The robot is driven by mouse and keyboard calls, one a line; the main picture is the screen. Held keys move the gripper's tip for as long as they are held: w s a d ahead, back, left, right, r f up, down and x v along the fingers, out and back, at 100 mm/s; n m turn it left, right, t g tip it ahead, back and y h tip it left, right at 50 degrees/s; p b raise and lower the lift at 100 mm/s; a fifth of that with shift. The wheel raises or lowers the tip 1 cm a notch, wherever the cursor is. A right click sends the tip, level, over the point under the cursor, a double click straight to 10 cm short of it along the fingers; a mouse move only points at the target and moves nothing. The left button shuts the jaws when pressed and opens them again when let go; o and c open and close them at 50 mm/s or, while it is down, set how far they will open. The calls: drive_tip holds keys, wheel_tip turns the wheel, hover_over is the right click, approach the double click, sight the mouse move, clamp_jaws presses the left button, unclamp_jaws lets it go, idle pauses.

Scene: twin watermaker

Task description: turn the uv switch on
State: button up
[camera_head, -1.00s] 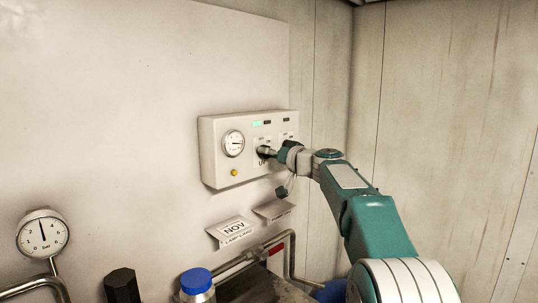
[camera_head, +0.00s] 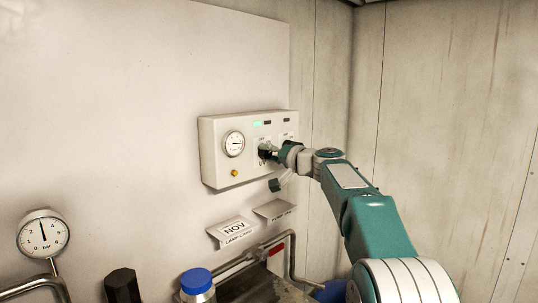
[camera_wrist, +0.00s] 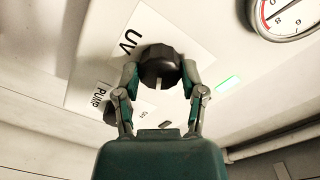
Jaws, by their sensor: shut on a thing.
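The UV switch is a black rotary knob (camera_wrist: 160,66) on a white plate marked "UV" in the wrist view. The knob's pale line points down toward my gripper's base in that view. My gripper (camera_wrist: 160,72) is shut on the knob, one finger on each side. In the head view my gripper (camera_head: 271,153) is at the front of the white control box (camera_head: 215,160), and it hides most of the knob. A green indicator (camera_wrist: 228,84) is lit beside the UV plate.
A round gauge (camera_head: 234,143) and a yellow button (camera_head: 234,172) are on the box.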

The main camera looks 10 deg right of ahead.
drive_tip(key=shift+f, duration=0.1)
drive_tip(key=o, duration=1.1)
drive_tip(key=shift+w, duration=0.1)
drive_tip(key=shift+o, duration=0.2)
drive_tip(key=shift+d, duration=0.1)
drive_tip(key=v, duration=1.2)
drive_tip(key=shift+f, duration=0.1)
